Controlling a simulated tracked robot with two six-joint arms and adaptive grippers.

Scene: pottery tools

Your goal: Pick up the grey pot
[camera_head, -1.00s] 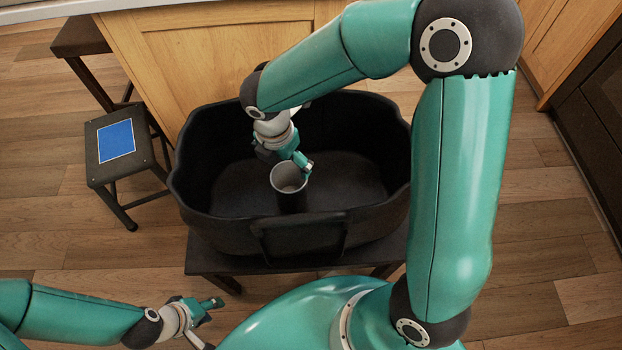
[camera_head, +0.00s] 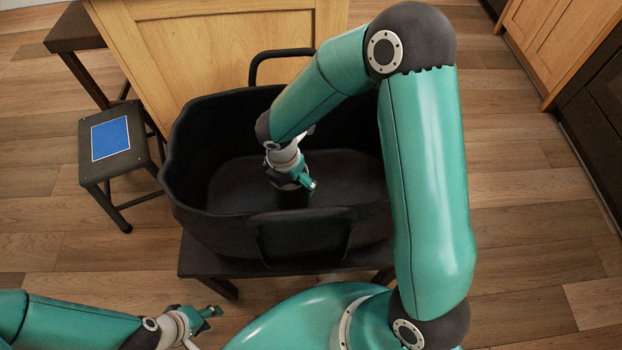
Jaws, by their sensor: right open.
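The grey pot (camera_head: 293,199) stands inside the large black bin, mostly hidden beneath my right gripper; only a dark part of its body shows. My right gripper (camera_head: 300,185) points down into the bin at the pot's top. It is open, with one teal finger visible at the right; I cannot tell whether it touches the pot. My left gripper (camera_head: 206,327) is open and empty at the lower left, outside the bin and far from the pot.
The black bin (camera_head: 215,232) has high walls around the pot and rests on a dark low stand (camera_head: 215,268). A dark stool (camera_head: 118,170) with a blue square top stands to the left. A wooden cabinet (camera_head: 200,50) is behind the bin.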

